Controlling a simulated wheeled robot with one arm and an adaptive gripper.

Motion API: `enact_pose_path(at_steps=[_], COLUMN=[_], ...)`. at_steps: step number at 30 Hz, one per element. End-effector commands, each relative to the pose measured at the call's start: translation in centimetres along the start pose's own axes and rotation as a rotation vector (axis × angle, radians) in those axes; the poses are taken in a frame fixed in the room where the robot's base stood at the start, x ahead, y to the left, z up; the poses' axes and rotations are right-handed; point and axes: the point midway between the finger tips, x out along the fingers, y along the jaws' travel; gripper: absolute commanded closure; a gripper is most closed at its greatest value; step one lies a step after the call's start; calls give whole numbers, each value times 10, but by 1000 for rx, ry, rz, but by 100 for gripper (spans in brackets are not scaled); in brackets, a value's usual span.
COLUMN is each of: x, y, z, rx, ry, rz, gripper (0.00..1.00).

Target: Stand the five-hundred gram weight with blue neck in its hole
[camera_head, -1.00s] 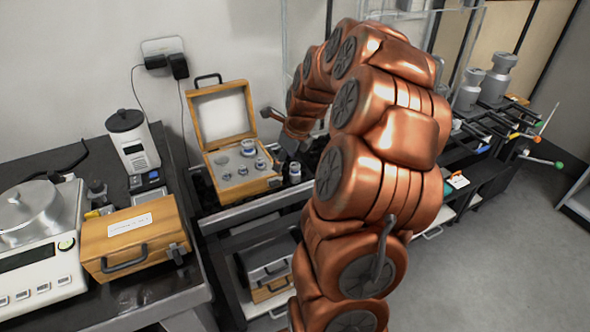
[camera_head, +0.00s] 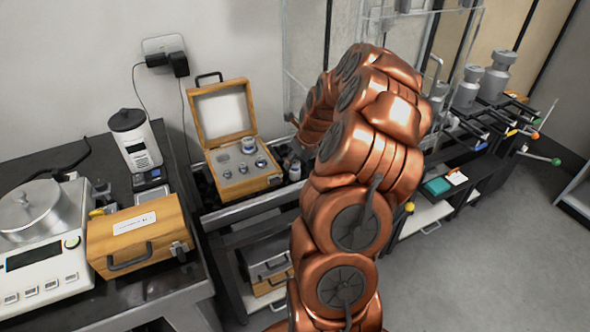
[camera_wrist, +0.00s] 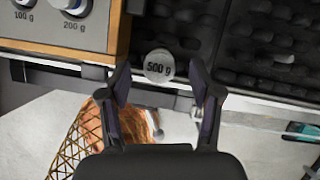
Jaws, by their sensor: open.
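The five-hundred gram weight stands upright beside the open wooden weight box (camera_head: 272,183), at its right, in the head view (camera_head: 295,171). In the wrist view I look down on its round grey top marked "500 g" (camera_wrist: 159,66). My gripper (camera_wrist: 158,78) is open, with one finger on each side of the weight in that picture; I cannot tell whether they touch it. The weight's neck is hidden from above. The box shows at the wrist view's upper left (camera_wrist: 117,40), with the 200 g weight (camera_wrist: 75,5) and 100 g weight (camera_wrist: 24,3) in it.
A dark tray with many small pits (camera_wrist: 265,45) lies right of the weight. A closed wooden case (camera_head: 140,235) and a balance (camera_head: 45,255) stand on the left table. A clear-walled frame (camera_head: 300,50) rises behind my arm.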

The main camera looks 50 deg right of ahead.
Motion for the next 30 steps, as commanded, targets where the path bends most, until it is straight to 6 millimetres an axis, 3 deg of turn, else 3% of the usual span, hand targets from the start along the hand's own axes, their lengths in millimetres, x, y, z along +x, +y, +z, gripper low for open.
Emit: enact_pose_path(at_steps=[4, 12, 30], x=[10, 11, 11], y=[1, 1, 1], z=[-1, -1, -1], rx=[-1, -1, -1], ry=[3, 2, 2], rz=[3, 2, 1], gripper=[36, 36, 99])
